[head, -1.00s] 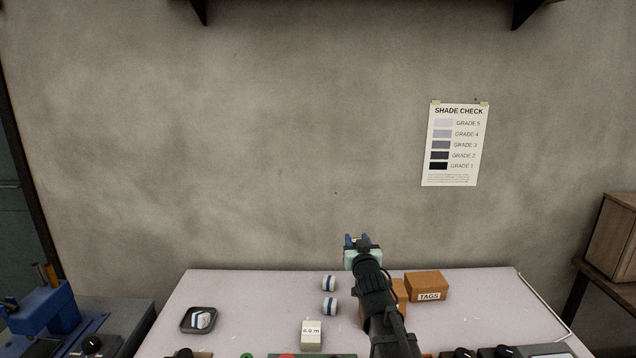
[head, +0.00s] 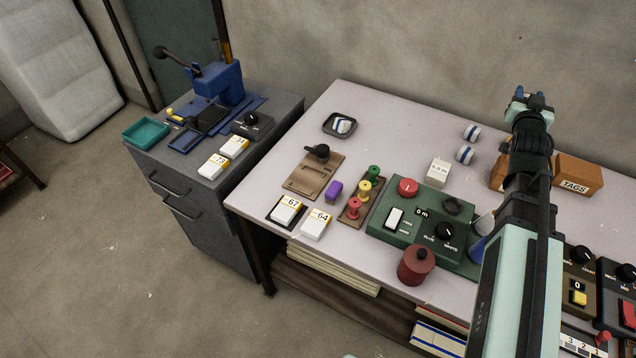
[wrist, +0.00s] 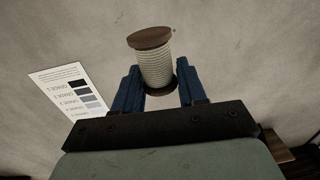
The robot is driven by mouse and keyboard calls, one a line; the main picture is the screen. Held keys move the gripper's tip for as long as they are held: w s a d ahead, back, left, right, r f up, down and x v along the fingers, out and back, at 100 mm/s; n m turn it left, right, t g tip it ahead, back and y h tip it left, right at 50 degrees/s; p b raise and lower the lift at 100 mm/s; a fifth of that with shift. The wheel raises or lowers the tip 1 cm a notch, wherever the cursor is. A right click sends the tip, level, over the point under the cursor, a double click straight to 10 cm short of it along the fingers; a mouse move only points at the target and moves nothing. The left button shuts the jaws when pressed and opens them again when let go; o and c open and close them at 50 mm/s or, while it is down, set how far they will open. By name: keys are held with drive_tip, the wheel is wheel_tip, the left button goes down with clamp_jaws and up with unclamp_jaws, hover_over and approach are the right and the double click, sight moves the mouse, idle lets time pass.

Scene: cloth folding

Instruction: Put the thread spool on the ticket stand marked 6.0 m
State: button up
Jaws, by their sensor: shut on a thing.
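In the wrist view, a thread spool (wrist: 156,68) with brown ends and pale thread stands between the two blue fingers of my gripper (wrist: 160,85). The gripper is shut on it. In the head view, my gripper (head: 528,97) is raised above the back right of the table, and the spool cannot be made out there. The small off-white ticket stand (head: 438,173) stands on the table, left of and lower in the picture than my gripper. Its small label appears to read 6.0 m. The top of the stand looks bare.
Two blue-and-white rolls (head: 472,132) lie behind the stand. A dark tray (head: 327,131) holds another. A green control box (head: 407,222) stands in front of the stand. Orange boxes (head: 577,176), one marked TAGS, stand right of it.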

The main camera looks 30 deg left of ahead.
drive_tip(key=s+a+f, duration=0.4)
drive_tip(key=a, duration=0.8)
drive_tip(key=s+a+f, duration=0.4)
drive_tip(key=a, duration=0.8)
drive_tip(key=s+a+f, duration=0.3)
drive_tip(key=s+a, duration=0.1)
drive_tip(key=a, duration=0.8)
drive_tip(key=s+a+r+m+h, duration=0.1)
drive_tip(key=s+a+r, duration=0.1)
drive_tip(key=s+a, duration=0.9)
drive_tip(key=s+a+r+m+h, duration=0.1)
drive_tip(key=s+a+r+h, duration=0.1)
drive_tip(key=s+a, duration=0.8)
drive_tip(key=shift+s+a+r+h, duration=0.3)
drive_tip(key=shift+s+a, duration=0.05)
drive_tip(key=shift+s, duration=3.55)
wheel_tip(320, 180, down, 18)
drive_tip(key=shift+r, duration=0.2)
